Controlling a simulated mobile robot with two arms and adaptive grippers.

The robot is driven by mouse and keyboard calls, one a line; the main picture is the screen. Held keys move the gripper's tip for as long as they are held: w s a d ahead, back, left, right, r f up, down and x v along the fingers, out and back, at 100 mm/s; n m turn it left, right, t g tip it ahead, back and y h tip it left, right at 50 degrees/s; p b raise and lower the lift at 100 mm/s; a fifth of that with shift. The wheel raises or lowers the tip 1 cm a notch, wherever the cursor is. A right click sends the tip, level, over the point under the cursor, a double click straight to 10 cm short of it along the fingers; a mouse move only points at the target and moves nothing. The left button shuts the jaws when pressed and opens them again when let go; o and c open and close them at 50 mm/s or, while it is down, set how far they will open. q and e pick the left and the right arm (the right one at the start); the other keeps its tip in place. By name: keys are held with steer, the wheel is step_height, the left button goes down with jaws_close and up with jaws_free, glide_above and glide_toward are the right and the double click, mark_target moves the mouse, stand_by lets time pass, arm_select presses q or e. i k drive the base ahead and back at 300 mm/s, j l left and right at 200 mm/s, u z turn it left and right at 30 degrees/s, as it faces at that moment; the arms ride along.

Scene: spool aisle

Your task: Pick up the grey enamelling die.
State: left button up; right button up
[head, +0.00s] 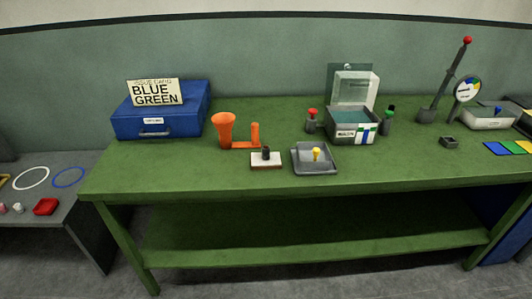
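I cannot tell for sure which item is the grey enamelling die. A small dark grey square piece (449,142) with a hollow top lies on the green table, right of centre. A dark grey short cylinder (266,151) stands on a white block (268,163) near the front edge. Beside it is a shallow grey tray (328,169) with a small yellow-topped piece (316,154) in it. Neither of my grippers shows in the head view.
The green table (210,172) also holds a blue case (140,124) with a "BLUE GREEN" card, an orange funnel-shaped stand (225,130), an open grey box (352,127), red-topped and green-topped pieces, and a lever stand (432,114). A lower grey table (85,205) stands left.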

mark_target(265, 149)
steer(key=i+j+z, duration=0.6)
steer(key=j+z, duration=0.2)
